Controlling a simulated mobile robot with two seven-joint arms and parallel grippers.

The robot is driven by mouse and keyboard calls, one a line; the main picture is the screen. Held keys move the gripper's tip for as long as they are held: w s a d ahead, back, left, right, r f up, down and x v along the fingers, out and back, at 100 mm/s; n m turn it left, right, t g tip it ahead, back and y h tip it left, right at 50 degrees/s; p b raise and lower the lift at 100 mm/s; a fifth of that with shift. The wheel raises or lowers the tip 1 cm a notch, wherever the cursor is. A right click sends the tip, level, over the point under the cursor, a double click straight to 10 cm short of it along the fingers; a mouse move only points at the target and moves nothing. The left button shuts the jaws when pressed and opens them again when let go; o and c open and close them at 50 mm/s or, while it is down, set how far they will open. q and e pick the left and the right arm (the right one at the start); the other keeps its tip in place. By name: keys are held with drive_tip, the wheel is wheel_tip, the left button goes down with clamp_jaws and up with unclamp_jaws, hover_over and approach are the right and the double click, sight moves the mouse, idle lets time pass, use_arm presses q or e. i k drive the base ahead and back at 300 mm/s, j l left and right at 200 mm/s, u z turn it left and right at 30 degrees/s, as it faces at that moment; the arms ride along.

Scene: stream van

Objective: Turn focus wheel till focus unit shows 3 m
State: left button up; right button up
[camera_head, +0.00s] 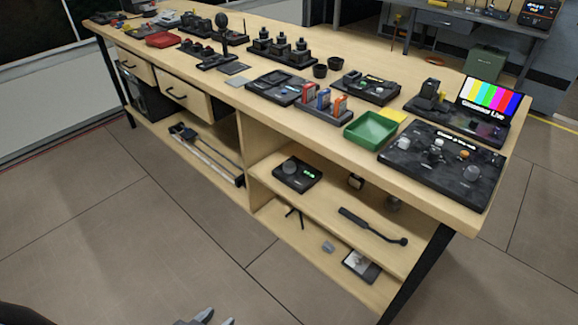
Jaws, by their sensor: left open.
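My right gripper is not in view.
The bench top (355,145) above carries a green tray (370,131), a black control panel (443,160) and a colour-bar screen (489,98). A black handled tool (372,225) lies right of the unit on its shelf. The floor before the bench is clear.

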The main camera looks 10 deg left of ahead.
sight(290, 167)
drive_tip(key=i+j+z, duration=0.4)
drive_tip(key=i+j, duration=0.45)
